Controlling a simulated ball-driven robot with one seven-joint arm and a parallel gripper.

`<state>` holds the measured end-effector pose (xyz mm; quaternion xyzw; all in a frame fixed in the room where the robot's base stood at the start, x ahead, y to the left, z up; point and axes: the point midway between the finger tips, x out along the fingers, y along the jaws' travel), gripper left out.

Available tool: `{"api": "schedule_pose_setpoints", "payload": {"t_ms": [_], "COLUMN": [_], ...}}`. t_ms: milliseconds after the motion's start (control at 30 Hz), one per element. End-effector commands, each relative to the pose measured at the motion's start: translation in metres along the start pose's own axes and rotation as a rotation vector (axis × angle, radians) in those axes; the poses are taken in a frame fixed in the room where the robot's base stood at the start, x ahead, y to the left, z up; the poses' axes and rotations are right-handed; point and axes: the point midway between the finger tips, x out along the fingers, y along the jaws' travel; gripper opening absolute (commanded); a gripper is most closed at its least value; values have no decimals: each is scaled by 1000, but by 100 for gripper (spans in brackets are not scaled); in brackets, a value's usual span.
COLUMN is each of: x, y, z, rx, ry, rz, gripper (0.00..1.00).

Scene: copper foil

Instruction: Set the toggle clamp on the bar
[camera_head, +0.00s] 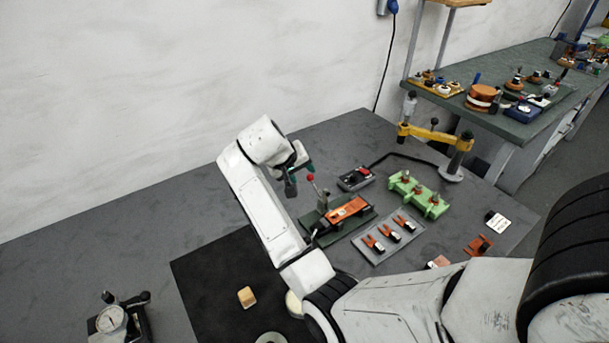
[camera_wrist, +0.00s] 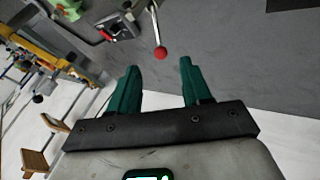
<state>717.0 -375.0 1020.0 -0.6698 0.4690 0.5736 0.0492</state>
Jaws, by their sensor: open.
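The toggle clamp's lever stands up with a red ball knob (camera_head: 310,178) on its end, at the back left of a green base plate (camera_head: 322,238). An orange bar (camera_head: 347,208) lies on that plate. My gripper (camera_head: 300,178) hangs just left of the knob in the head view, apart from it as far as I can tell. In the wrist view, my gripper (camera_wrist: 158,68) is open with two green fingers. The red knob (camera_wrist: 160,53) shows just beyond the gap between the fingertips, and nothing is held. The clamp's lower parts are hard to make out.
A grey tray (camera_head: 365,249) with several orange-and-black pieces lies in front right of the plate. A green block fixture (camera_head: 420,194), a black-and-red device (camera_head: 356,178) and a yellow-armed stand (camera_head: 435,133) are behind and right. A wooden block (camera_head: 247,297) lies on the black mat (camera_head: 205,270).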

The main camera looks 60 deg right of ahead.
Motion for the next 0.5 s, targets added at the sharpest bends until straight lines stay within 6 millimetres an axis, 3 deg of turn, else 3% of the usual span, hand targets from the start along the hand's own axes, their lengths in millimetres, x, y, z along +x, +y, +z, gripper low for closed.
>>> {"api": "schedule_pose_setpoints", "payload": {"t_ms": [500], "x": [82], "y": [1], "z": [1], "rx": [0], "ry": [-4], "rz": [1], "gripper": [48]}}
